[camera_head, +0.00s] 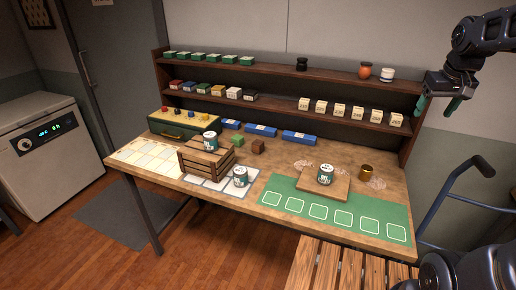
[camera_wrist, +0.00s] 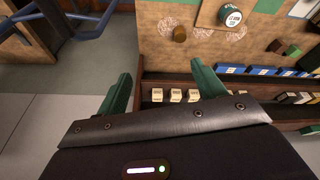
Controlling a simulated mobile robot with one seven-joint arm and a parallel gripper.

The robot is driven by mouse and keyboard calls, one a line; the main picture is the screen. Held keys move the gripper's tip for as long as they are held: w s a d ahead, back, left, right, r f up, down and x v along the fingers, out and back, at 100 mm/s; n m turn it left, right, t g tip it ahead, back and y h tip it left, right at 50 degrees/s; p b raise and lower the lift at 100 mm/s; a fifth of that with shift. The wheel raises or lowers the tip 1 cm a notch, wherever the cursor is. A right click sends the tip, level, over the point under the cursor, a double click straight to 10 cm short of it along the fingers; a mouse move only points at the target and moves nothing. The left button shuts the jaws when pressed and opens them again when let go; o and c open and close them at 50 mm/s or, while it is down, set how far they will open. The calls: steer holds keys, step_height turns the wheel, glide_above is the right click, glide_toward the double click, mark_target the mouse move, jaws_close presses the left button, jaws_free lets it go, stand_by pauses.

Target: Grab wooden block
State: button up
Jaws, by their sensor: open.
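A small brown wooden block (camera_head: 258,147) sits on the workbench (camera_head: 262,172), right of a green block (camera_head: 237,142) and in front of the blue boxes. The brown block also shows at the right of the wrist view (camera_wrist: 275,45), beside the green one (camera_wrist: 293,50). My gripper (camera_head: 437,106) is raised at the upper right in the head view, in front of the shelf's right end and far from the block. Its green fingers are spread apart with nothing between them, as the wrist view also shows (camera_wrist: 160,76).
A slatted crate (camera_head: 207,162) with a can on top stands left of the block. Shelves (camera_head: 290,98) with small boxes rise behind. A blue hand truck (camera_head: 455,205) stands at right.

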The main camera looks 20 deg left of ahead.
steer(key=w+a+n+g, duration=0.1)
steer(key=w+a+n, duration=0.2)
steer(key=w+a, duration=0.95)
steer(key=n+g+h, duration=0.2)
steer(key=n+g, duration=0.1)
steer(key=n, duration=0.6)
glide_above(258, 142)
steer(key=f, duration=2.7)
steer(key=shift+w+a+f, duration=0.1)
steer(key=shift+a+f, duration=0.1)
steer(key=shift+a, duration=0.2)
steer(key=shift+a+f, duration=0.15)
steer(key=shift+f, duration=0.3)
steer(key=f, duration=0.3)
steer(key=d+f, duration=0.1)
steer(key=f, duration=0.6)
steer(key=shift+d, duration=0.15)
steer(key=c, duration=1.1)
